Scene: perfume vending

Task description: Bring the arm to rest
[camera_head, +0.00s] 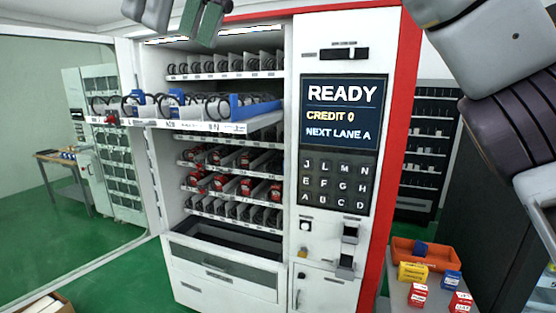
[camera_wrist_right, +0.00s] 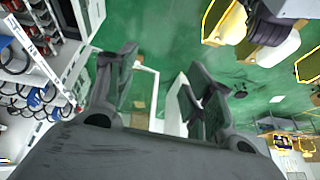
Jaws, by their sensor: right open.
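My right gripper (camera_head: 199,22) shows at the top edge of the head view, in front of the vending machine's upper part; its upper end is cut off. In the right wrist view my right gripper (camera_wrist_right: 160,75) has its two dark fingers apart, with nothing between them. My right arm (camera_head: 485,110) fills the upper right of the head view. My left gripper is not in view.
The vending machine (camera_head: 345,27) has a shelf (camera_head: 223,128) pulled forward, with blue parts and coils. Its screen reads READY. At lower right, small boxes (camera_head: 412,272) and an orange bin (camera_head: 432,257) stand on a table. The green floor (camera_head: 100,270) is mostly clear.

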